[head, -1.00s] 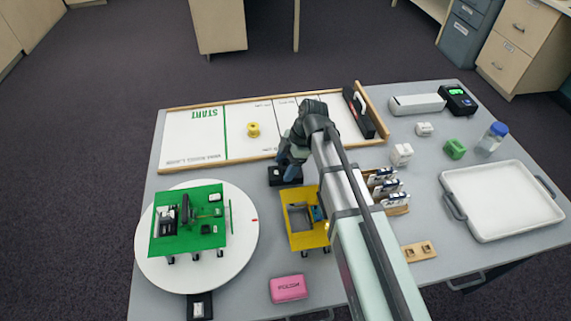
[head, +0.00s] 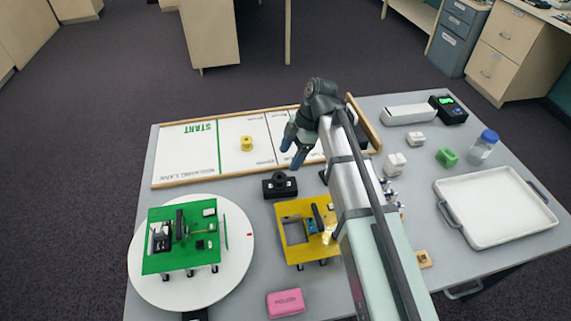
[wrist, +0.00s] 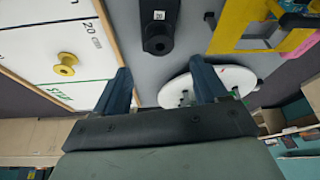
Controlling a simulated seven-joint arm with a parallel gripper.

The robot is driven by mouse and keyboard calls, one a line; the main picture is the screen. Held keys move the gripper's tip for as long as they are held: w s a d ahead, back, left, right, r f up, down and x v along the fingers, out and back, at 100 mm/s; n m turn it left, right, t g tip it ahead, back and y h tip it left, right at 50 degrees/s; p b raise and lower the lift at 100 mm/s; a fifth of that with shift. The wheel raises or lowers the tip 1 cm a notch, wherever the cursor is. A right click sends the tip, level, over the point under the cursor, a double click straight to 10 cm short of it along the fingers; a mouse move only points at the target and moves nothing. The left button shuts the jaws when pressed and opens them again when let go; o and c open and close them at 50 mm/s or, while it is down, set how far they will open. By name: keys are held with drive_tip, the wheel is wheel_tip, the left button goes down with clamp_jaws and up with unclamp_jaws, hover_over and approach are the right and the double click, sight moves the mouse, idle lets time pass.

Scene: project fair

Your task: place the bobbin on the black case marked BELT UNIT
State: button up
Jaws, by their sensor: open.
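A black case (head: 270,191) lies on the grey table just in front of the white lane. A dark, round, spool-like piece (head: 279,179) stands on it. The wrist view also shows the case (wrist: 160,5) with a small white label, too small to read, and the dark round piece (wrist: 158,43) on it. A yellow spool-shaped thing (head: 246,143) stands apart on the lane. Which of the two spools is the bobbin, I cannot tell for sure. My gripper (head: 291,152) is open and empty, above and behind the case, apart from it; its fingers (wrist: 160,68) are spread.
A yellow cart (head: 290,209) stands right in front of the case. A white turntable (head: 240,240) with a green cart is at left front. A pink block (head: 285,303) lies near the front edge. A white tray (head: 495,205) is at right. My arm hides part of the middle right.

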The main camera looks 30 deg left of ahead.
drive_tip(key=shift+v, duration=1.15)
